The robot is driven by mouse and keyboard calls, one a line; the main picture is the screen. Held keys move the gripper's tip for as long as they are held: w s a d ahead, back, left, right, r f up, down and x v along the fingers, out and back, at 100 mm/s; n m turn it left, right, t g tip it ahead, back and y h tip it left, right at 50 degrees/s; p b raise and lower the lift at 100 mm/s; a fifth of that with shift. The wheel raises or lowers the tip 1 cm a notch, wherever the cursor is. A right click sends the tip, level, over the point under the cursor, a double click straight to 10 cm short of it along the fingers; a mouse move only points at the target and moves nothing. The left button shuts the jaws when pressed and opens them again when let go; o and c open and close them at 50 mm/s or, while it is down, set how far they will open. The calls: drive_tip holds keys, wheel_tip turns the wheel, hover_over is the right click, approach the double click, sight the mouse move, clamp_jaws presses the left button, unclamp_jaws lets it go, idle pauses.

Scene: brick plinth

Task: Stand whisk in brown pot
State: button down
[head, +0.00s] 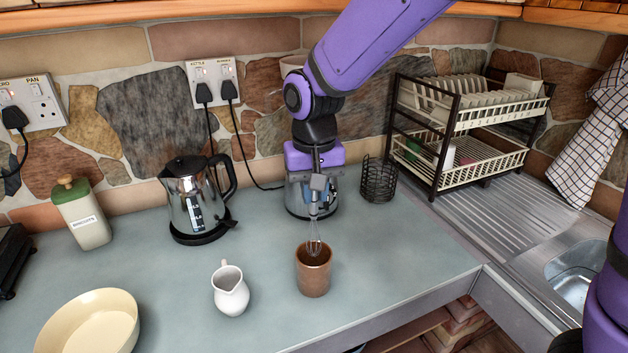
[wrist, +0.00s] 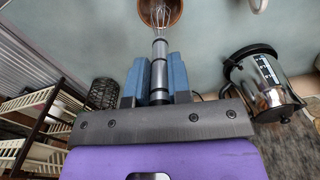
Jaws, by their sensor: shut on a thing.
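The brown pot (head: 313,276) stands upright on the grey worktop in the head view. It also shows at the top of the wrist view (wrist: 176,8). The whisk (head: 314,238) hangs wires down, with its wire end at the mouth of the pot. In the wrist view its grey handle (wrist: 159,70) lies between the blue fingers and its wires (wrist: 160,15) overlap the pot's opening. My gripper (head: 316,188) is shut on the handle above the pot. How deep the wires reach into the pot is hard to tell.
A white jug (head: 230,290) stands just left of the pot. A steel kettle (head: 196,200) is further back left. A black wire holder (head: 378,180) and a dish rack (head: 465,135) are back right. A cream bowl (head: 90,325) is front left. The worktop's front edge is close.

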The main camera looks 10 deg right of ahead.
sight(314, 219)
drive_tip(key=shift+f, duration=2.55)
drive_tip(key=c, duration=1)
unclamp_jaws()
wheel_tip(314, 219, up, 11)
drive_tip(key=shift+f, duration=0.1)
drive_tip(key=shift+d, duration=0.1)
